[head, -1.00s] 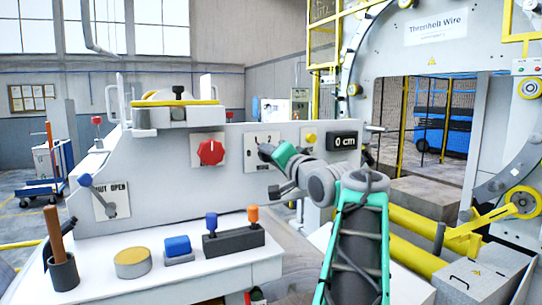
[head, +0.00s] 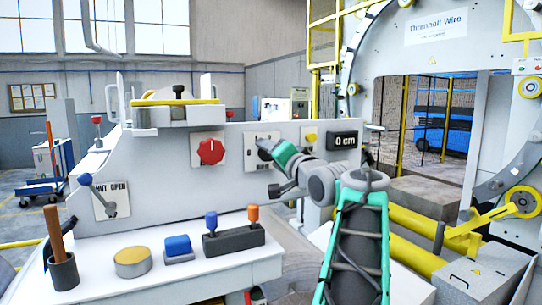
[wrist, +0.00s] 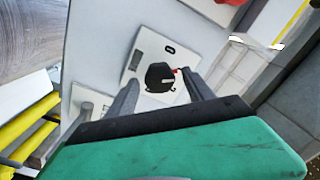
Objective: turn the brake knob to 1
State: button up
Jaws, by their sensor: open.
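The brake knob (wrist: 162,77) is black with a small red mark on its right side in the wrist view. It sits on a white plate (wrist: 146,50) that has a 0 printed near its upper edge; the other marks are too small to read. In the head view the plate (head: 249,152) is on the grey panel, and my gripper hides most of the knob. My gripper (wrist: 160,80) faces the plate with its two dark fingers apart, one on each side of the knob in the picture. I cannot tell whether they touch it.
A red knob (head: 210,151) is left of the plate. A yellow button (head: 310,137) and a display reading 0 cm (head: 345,141) are to the right. A lever plate (head: 111,200) is at the panel's left. Two small joysticks (head: 233,241) stand on the white ledge below.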

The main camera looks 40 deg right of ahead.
jog(key=b+v, duration=0.2)
jog(key=v, duration=0.5)
jog(key=shift+s+b, duration=0.35)
jog(key=shift+b, duration=0.05)
jog(key=shift+a, duration=0.15)
